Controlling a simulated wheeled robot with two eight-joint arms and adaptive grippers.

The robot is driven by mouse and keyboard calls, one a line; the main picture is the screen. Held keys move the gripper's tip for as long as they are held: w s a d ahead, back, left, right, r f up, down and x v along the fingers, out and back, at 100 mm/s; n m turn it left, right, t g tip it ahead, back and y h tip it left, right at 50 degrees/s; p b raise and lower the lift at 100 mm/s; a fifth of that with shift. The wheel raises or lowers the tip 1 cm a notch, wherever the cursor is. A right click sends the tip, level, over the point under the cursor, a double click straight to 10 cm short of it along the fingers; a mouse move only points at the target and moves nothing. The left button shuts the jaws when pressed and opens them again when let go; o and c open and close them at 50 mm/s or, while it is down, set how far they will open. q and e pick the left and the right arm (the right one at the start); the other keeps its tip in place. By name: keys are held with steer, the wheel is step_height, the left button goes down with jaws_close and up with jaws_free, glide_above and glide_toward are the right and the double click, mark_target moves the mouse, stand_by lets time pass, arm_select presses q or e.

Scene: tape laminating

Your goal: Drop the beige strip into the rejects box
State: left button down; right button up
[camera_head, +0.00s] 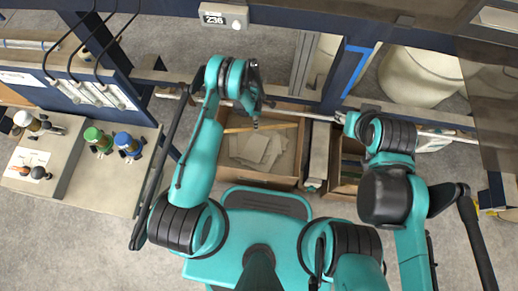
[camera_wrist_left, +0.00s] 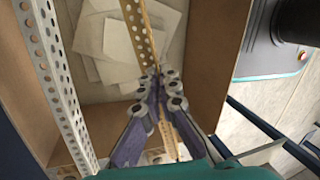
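The beige strip (camera_head: 279,126) is long, thin and perforated. In the head view it lies across the opening of a brown cardboard box (camera_head: 258,180), which I take to be the rejects box. My left gripper (camera_head: 255,124) is over the box. In the left wrist view the fingers (camera_wrist_left: 160,78) are closed together on the strip (camera_wrist_left: 139,35), pointing into the box (camera_wrist_left: 208,55). The strip runs out on both sides of the fingertips. My right gripper is around (camera_head: 350,124), small and partly hidden by its wrist; its fingers are unclear.
Pale flat sheets (camera_head: 257,149) lie inside the box. A perforated metal rail (camera_wrist_left: 55,80) runs along the box's far side. A second box (camera_head: 345,186) stands to the right. A side table (camera_head: 110,190) with green and blue-topped items is at left.

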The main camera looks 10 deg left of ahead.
arm_select(q)
steer(key=c, duration=1.6)
jaws_free()
steer(key=shift+c, duration=0.2)
steer(key=v, duration=1.2)
